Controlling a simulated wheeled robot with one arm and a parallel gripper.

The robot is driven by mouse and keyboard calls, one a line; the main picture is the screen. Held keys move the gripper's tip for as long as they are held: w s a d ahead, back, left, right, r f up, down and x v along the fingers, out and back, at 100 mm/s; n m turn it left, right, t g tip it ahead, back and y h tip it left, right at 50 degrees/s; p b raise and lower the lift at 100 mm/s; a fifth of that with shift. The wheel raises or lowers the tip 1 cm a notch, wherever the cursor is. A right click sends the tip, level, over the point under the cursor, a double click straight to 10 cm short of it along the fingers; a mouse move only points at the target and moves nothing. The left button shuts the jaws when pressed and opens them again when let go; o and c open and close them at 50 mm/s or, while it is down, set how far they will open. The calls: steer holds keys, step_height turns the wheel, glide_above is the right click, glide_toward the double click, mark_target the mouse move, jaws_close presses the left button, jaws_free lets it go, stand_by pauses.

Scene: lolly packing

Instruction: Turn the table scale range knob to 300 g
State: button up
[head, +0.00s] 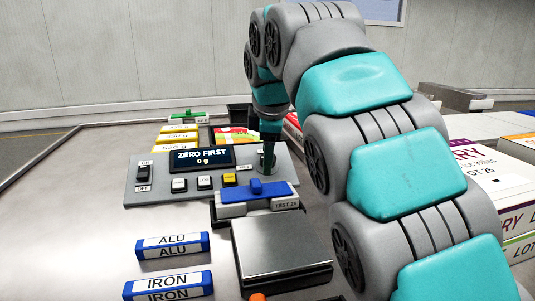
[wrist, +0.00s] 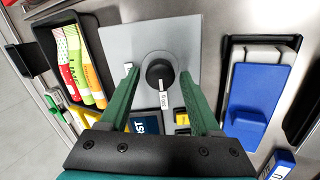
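The table scale's grey console (head: 150,190) has a display (head: 202,158) reading "ZERO FIRST" and "0 g". Its range knob (wrist: 158,69) is round and black on a grey plate in the wrist view, with a white mark on its lower side. A small white label (wrist: 163,101) sits just below it, too small to read surely. My gripper (wrist: 160,80) is open, its two green fingers on either side of the knob with visible gaps. In the head view my gripper (head: 268,152) covers most of the knob at the console's right end.
A blue-handled block (head: 258,190) marked "TEST 25" stands between console and weighing plate (head: 280,252). An ON/OFF switch (head: 144,170) and buttons (head: 204,182) line the console. ALU (head: 172,246) and IRON (head: 167,286) blocks lie front left. A black bin (wrist: 62,25) holds coloured packets.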

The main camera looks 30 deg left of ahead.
steer(key=shift+o, duration=0.5)
steer(key=shift+v, duration=2.05)
steer(key=p+v, duration=0.2)
steer(key=v, duration=0.1)
steer(key=shift+s+r, duration=0.1)
steer(key=shift+r, duration=0.2)
